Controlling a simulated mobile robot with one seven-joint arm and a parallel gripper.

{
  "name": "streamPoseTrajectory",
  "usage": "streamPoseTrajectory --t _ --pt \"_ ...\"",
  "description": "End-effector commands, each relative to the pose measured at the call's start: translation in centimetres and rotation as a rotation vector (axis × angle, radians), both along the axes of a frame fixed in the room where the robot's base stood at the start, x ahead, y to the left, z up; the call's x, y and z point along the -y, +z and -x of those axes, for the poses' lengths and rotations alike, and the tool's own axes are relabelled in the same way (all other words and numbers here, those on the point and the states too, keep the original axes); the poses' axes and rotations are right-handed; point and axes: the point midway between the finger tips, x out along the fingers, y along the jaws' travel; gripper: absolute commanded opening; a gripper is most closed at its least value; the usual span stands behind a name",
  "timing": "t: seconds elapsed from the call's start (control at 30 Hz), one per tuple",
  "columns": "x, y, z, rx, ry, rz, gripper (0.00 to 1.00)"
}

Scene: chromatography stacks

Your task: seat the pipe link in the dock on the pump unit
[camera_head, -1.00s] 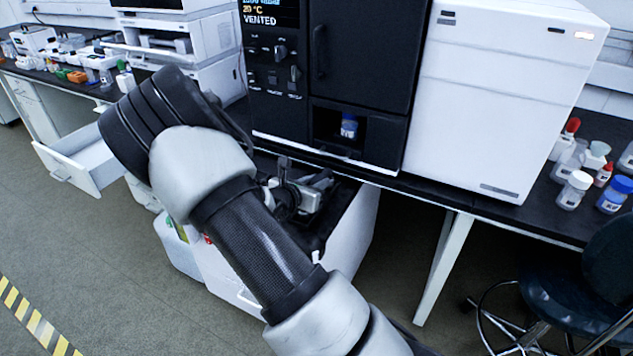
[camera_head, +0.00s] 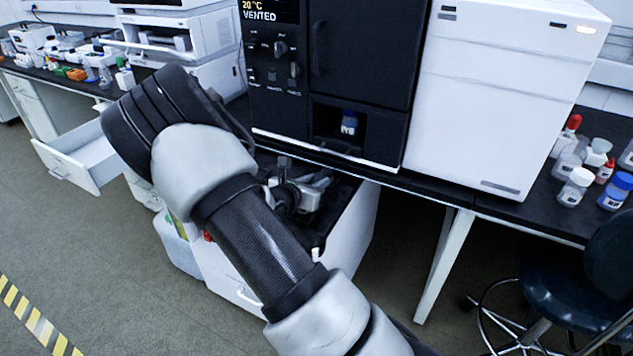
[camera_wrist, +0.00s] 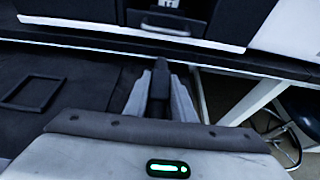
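I cannot make out the pipe link for certain in either view. My gripper (camera_head: 322,182) is over the black top of an open white drawer or cabinet (camera_head: 350,235) below the bench, partly hidden behind my arm. In the wrist view my gripper (camera_wrist: 160,72) points forward, with a dark narrow piece between its grey sides. I cannot tell whether that is the closed fingertips or something held. A thin black rectangular frame (camera_wrist: 33,92) lies on the dark surface at the left of the wrist view. I cannot tell whether it is the dock.
A black instrument (camera_head: 360,50) with a niche holding a blue-capped bottle (camera_head: 349,122) stands on the bench, beside a white unit (camera_head: 500,95). Bottles (camera_head: 575,187) stand at the right, above a dark stool (camera_head: 585,285). An open drawer (camera_head: 75,165) juts out at the left.

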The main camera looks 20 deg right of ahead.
Motion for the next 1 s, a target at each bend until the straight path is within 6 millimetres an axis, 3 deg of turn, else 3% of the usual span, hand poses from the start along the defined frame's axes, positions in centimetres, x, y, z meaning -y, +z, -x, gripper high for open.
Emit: streamPoseTrajectory --t 0.03,0.1,0.53,1.0 --pt "0.0 0.1 0.0 0.001 0.0 0.0 0.32" --pt "0.0 0.1 0.0 0.001 0.0 -0.001 0.44" --pt "-0.9 0.6 0.6 -0.001 0.002 -0.002 0.44" --pt "-8.7 4.9 6.7 -0.001 0.004 -0.002 0.44"
